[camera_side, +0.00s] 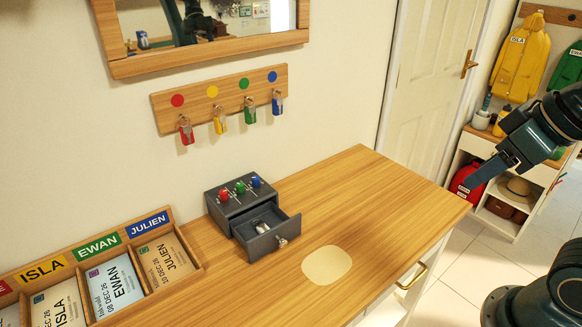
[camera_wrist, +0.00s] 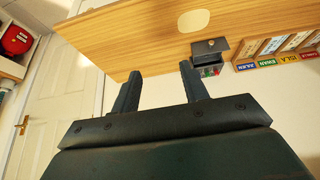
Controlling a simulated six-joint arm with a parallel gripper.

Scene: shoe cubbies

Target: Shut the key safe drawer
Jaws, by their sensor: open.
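The key safe (camera_side: 238,198) is a small dark grey box on the wooden desk against the wall, with red, green and blue keys or knobs on top. Its drawer (camera_side: 268,234) is pulled out toward the front of the desk, with a small silver knob and something pale inside. The key safe also shows in the wrist view (camera_wrist: 208,60), with its drawer (camera_wrist: 211,46) extended. My gripper (camera_side: 490,176) is off the right end of the desk, well apart from the safe. In the wrist view its two fingers (camera_wrist: 158,88) are spread with nothing between them.
A sorting rack (camera_side: 130,244) with name cards stands left of the safe. A pale rounded patch (camera_side: 327,265) lies on the desk (camera_side: 350,195) right of the drawer. Keys hang on a wall rack (camera_side: 220,98) above. The desk's right part is clear.

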